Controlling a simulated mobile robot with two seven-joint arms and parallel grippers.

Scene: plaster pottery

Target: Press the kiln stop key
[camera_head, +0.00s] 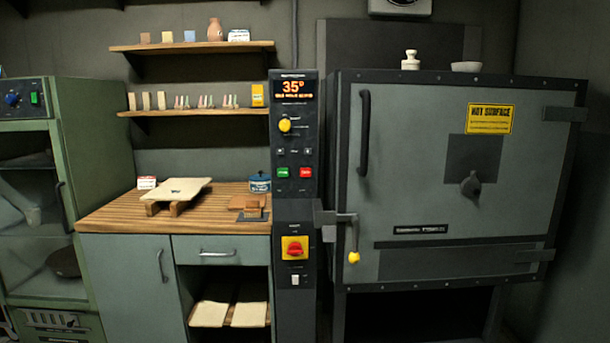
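The kiln control panel (296,140) is a tall dark column left of the kiln. Its orange display (293,88) reads 35°. Below it are a yellow knob (285,125), two small dark keys, a green key (283,172) and a red key (306,172) side by side. The labels on these keys are too small to read surely; the red one may be the stop key. Lower down is a red rotary switch (294,248) on a yellow plate. The grey kiln (440,180) has its door shut. Neither of my grippers is in view.
A wooden-topped workbench (110,213) stands left of the panel, holding a pale slab on supports. A green cabinet (95,150) is at the far left. The kiln door latch (345,218) with a yellow knob juts out right of the panel. Two shelves hang above the bench.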

